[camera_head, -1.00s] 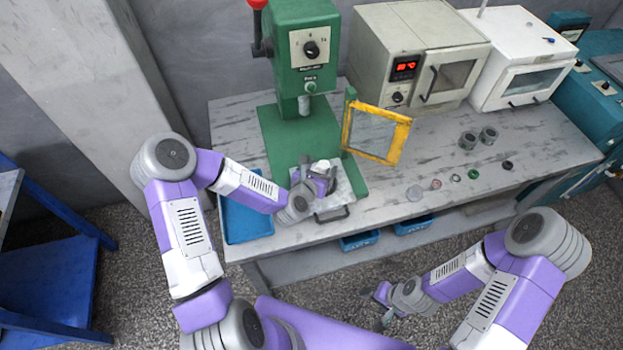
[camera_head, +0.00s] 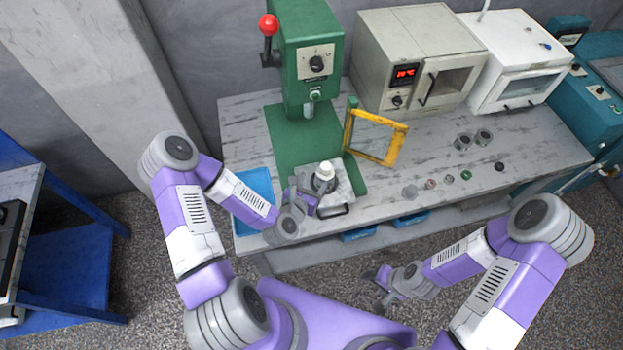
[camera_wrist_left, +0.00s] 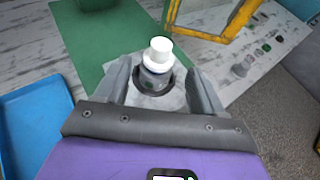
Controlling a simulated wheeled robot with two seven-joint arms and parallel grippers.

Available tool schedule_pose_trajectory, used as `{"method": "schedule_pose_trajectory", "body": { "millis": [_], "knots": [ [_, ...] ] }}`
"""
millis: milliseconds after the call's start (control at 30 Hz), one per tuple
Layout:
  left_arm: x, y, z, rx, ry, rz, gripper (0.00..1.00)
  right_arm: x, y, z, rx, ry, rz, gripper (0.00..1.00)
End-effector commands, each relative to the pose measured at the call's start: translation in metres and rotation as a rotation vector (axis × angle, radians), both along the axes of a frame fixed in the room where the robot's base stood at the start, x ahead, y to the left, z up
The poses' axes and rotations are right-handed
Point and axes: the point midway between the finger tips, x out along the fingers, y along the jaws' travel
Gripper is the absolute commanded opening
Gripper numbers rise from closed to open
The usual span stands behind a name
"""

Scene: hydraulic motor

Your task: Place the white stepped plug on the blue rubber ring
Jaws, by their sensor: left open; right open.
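The white stepped plug (camera_head: 325,169) stands upright on top of a grey, dark-rimmed round part on a metal plate under the green press. In the left wrist view, the plug (camera_wrist_left: 158,55) has a narrow top and a wider flange. I cannot make out a blue rubber ring; whatever lies beneath the flange is hidden. My left gripper (camera_head: 311,190) is open, its fingers on either side of the round part in the left wrist view (camera_wrist_left: 160,82), apart from the plug. My right gripper (camera_head: 378,288) is open and empty, in front of the table.
The green press (camera_head: 310,55) rises behind the plug. A yellow-framed guard (camera_head: 397,146) stands to its right and a blue tray (camera_head: 256,183) to its left. Several small rings and metal parts (camera_head: 449,179) lie on the right of the table, near two grey cylinders (camera_head: 462,141).

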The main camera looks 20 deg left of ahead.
Motion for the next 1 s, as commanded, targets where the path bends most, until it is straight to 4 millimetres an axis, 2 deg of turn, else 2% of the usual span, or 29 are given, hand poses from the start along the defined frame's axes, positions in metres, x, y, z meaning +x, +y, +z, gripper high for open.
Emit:
{"method": "schedule_pose_trajectory", "body": {
  "millis": [33,200,367,467,567,700,800,1000],
  "knots": [
    [-0.002,0.0,0.004,-0.002,0.002,0.001,0.69,0.0,0.0,0.01,0.0,0.0,0.0,0.66],
    [-0.007,-0.002,0.004,-0.003,0.001,-0.001,0.69,0.0,0.0,0.021,0.0,0.0,0.0,0.66],
    [-0.01,-0.005,0.002,0.019,0.006,-0.021,0.69,0.0,0.0,0.024,0.0,0.0,0.0,0.66],
    [-0.015,-0.015,-0.007,0.116,0.037,-0.112,0.69,0.0,0.0,0.024,0.0,0.0,0.0,0.66],
    [-0.027,-0.032,-0.023,0.308,0.088,-0.297,0.69,0.0,0.0,0.024,0.0,0.0,0.0,0.66],
    [-0.054,-0.057,-0.051,0.644,0.143,-0.665,0.69,0.0,0.0,0.024,0.0,0.0,0.0,0.66],
    [-0.077,-0.069,-0.068,0.866,0.145,-0.948,0.69,0.0,0.0,0.024,0.0,0.0,0.0,0.66],
    [-0.127,-0.078,-0.092,1.23,0.049,-1.53,0.69,0.0,0.0,0.024,0.0,0.0,0.0,0.66]
  ]
}}
